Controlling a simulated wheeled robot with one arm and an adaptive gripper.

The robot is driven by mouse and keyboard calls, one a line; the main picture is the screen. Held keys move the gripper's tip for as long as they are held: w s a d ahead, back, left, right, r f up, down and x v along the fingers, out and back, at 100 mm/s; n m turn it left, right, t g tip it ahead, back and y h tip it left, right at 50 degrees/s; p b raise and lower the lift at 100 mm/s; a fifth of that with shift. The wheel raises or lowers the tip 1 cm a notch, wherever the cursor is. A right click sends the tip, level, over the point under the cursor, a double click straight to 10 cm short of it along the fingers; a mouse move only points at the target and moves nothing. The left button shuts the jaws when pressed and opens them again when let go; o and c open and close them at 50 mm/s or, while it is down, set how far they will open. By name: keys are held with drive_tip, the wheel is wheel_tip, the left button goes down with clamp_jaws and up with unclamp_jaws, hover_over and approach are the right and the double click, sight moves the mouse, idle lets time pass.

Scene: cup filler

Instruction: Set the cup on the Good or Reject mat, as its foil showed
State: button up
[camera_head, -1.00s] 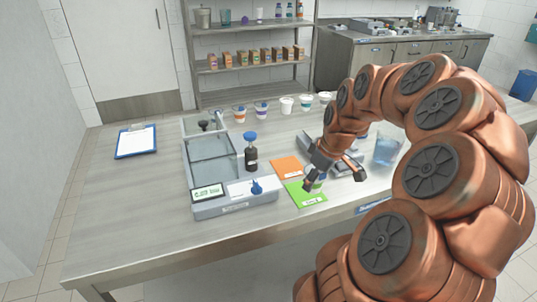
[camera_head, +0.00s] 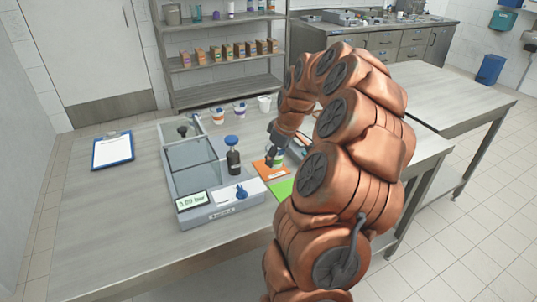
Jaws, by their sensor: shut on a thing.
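My gripper (camera_head: 272,160) is shut on a small cup (camera_head: 279,153) with a white and green look, mostly hidden by the fingers and wrist. It holds the cup at the right part of the orange mat (camera_head: 262,172); I cannot tell whether the cup touches the mat. The green mat (camera_head: 283,189) lies just in front of the orange one, partly behind my arm, with no cup visible on it. The mat labels are too small to read. The cup's foil cannot be made out.
A grey machine (camera_head: 222,208) with a small display (camera_head: 191,201) stands left of the mats, a dark bottle with a blue top (camera_head: 233,157) beside it. Several cups stand behind, including a white one (camera_head: 264,104). A clipboard (camera_head: 112,151) lies at left; table around it is clear.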

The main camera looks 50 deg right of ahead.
drive_tip(key=w, duration=0.1)
drive_tip(key=w+d+p, duration=0.1)
drive_tip(key=w, duration=0.1)
drive_tip(key=w+d, duration=0.1)
drive_tip(key=w, duration=0.1)
drive_tip(key=shift+w+d+f, duration=0.1)
drive_tip(key=shift+d+f, duration=0.1)
drive_tip(key=shift+f, duration=0.1)
wheel_tip(320, 180, down, 3)
drive_tip(key=shift+f+p, duration=0.15)
drive_tip(key=shift+p, duration=0.7)
drive_tip(key=shift+f+b, duration=0.3)
drive_tip(key=shift+f, duration=0.05)
drive_tip(key=o, duration=1.3)
drive_tip(key=shift+r, duration=0.1)
drive_tip(key=shift+c, duration=0.2)
drive_tip(key=shift+r, duration=0.1)
drive_tip(key=b+v, duration=0.2)
drive_tip(key=v, duration=1)
drive_tip(key=shift+b, duration=0.3)
